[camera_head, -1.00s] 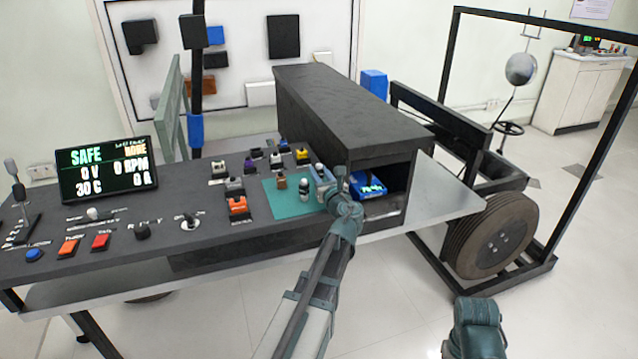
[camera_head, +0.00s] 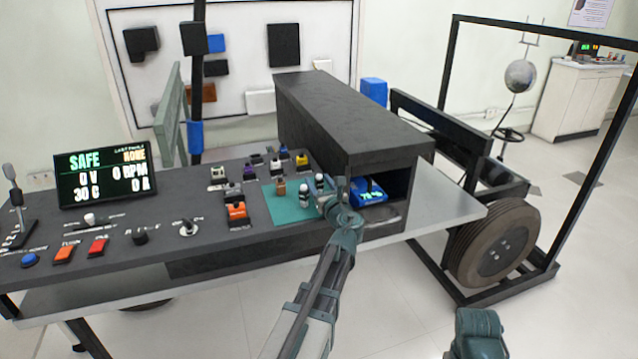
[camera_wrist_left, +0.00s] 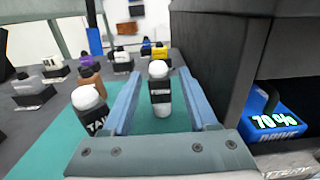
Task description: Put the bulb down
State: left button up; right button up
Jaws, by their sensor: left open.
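A black bulb with a white rounded top (camera_wrist_left: 160,88) stands upright on the teal mat (camera_wrist_left: 148,124) in the left wrist view, its label only partly readable. It also shows beside the gripper in the head view (camera_head: 319,181). My left gripper (camera_wrist_left: 160,96) is open, with one blue finger on each side of this bulb and visible gaps to it. A second white-topped bulb marked "TAI…" (camera_wrist_left: 90,110) stands just left of the left finger, partly cut off by it. My right gripper is out of view; only a teal part of my right arm shows at the bottom right.
A dark housing (camera_head: 355,125) rises right of the mat, with a blue battery (camera_head: 368,192) reading about 70 % in its opening. A small brown-topped part (camera_head: 281,187) and several coloured connectors stand left of and behind the bulbs. The mat's front left is clear.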

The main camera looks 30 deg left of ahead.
pick_arm(q)
jog(key=v, duration=1.2)
jog(key=shift+r, duration=0.15)
jog(key=s+d+n+g+h+p, duration=0.4)
jog(key=s+d+n+p, duration=0.2)
jog(key=d, duration=0.3)
jog(key=s+d+r+n+g+h+p, duration=0.1)
jog(key=s+d+n+g+h+p, duration=0.3)
jog(key=s+d+n+p, duration=0.3)
jog(key=s+d+n+g+h+p, duration=0.3)
jog(key=s+d+n+p, duration=0.4)
jog(key=d, duration=0.5)
jog(key=n+h+p, duration=0.1)
jog(key=n+p, duration=0.1)
jog(key=p, duration=0.1)
jog(key=shift+d+r+g+h, duration=0.15)
jog(key=shift+d+g+h, duration=0.15)
jog(key=shift+g, duration=0.1)
